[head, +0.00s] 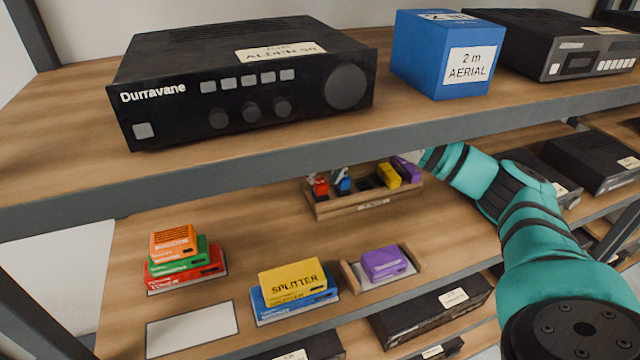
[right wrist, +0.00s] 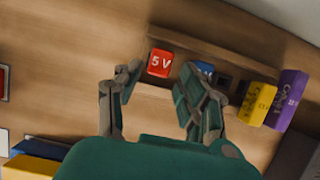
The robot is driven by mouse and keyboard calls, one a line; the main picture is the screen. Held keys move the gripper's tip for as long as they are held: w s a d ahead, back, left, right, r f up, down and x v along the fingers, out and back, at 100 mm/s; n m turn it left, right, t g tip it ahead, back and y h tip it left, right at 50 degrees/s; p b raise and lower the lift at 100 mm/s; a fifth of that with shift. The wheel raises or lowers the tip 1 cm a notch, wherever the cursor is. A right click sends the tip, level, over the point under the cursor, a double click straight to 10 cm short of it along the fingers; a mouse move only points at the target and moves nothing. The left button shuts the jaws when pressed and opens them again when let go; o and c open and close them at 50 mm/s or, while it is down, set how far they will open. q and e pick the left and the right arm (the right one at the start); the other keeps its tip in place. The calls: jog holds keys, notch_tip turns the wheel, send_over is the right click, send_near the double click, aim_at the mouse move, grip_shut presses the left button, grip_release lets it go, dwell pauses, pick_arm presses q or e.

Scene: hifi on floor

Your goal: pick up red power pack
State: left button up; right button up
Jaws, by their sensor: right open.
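The red power pack (head: 321,188), marked "5 V", sits in a wooden rack (head: 345,207) at the back of the lower shelf. In the right wrist view the red power pack (right wrist: 160,63) shows just beyond and between the fingertips. My right gripper (right wrist: 160,78) is open and empty, with one finger on each side of the line to the pack. In the head view the upper shelf's edge hides most of this gripper. My left gripper is not in view.
A blue pack (head: 344,185) stands right beside the red one, close to a finger. Yellow (head: 388,175) and purple (head: 408,168) packs stand farther right. The upper shelf (head: 300,160) hangs over the rack.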

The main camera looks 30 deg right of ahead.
aim_at(321, 181)
jog(key=shift+w+f, duration=0.15)
jog(key=shift+w, duration=0.15)
jog(key=p+x, duration=0.1)
jog(key=x, duration=0.3)
jog(key=shift+w+d+f, duration=0.15)
jog(key=shift+f, duration=0.2)
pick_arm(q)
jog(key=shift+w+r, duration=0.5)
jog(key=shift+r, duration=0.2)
pick_arm(e)
jog(key=c, duration=0.8)
